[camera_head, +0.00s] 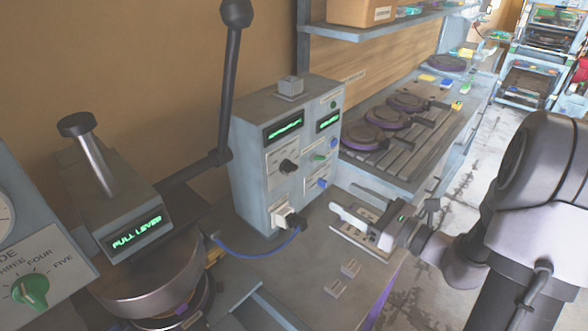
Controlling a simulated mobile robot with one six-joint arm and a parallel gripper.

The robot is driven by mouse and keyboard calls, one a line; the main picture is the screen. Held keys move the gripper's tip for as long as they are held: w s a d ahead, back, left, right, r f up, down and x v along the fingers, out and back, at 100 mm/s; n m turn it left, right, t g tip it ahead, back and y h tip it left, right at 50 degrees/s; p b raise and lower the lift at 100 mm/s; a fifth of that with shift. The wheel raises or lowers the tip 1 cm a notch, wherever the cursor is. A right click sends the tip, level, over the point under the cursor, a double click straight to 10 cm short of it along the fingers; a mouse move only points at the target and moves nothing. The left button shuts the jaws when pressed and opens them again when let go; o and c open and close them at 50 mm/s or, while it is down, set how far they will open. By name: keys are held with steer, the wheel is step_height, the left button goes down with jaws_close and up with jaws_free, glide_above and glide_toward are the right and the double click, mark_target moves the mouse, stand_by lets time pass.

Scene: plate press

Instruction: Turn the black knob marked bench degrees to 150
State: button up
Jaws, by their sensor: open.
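A black knob (288,166) sits on the front of a blue-grey control box (262,180), below a green-lit display (284,129). The marks around the knob and its label are too small to read. My gripper (342,222) is open and empty, to the lower right of the knob and clear of the box front. Its pale fingers point left toward the box. Nothing hides the knob.
A black plug (290,219) with a blue cord is on the lower box front. Blue knobs (323,183) are at its right. A tall black lever (230,90) rises left of the box. Small blocks (350,268) lie on the bench in front.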

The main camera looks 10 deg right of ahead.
mark_target(294, 169)
steer(key=b+x, duration=0.2)
steer(key=x, duration=1.3)
steer(key=shift+w+a, duration=0.15)
steer(key=shift+a, duration=0.05)
steer(key=shift+c, duration=0.2)
jaws_close()
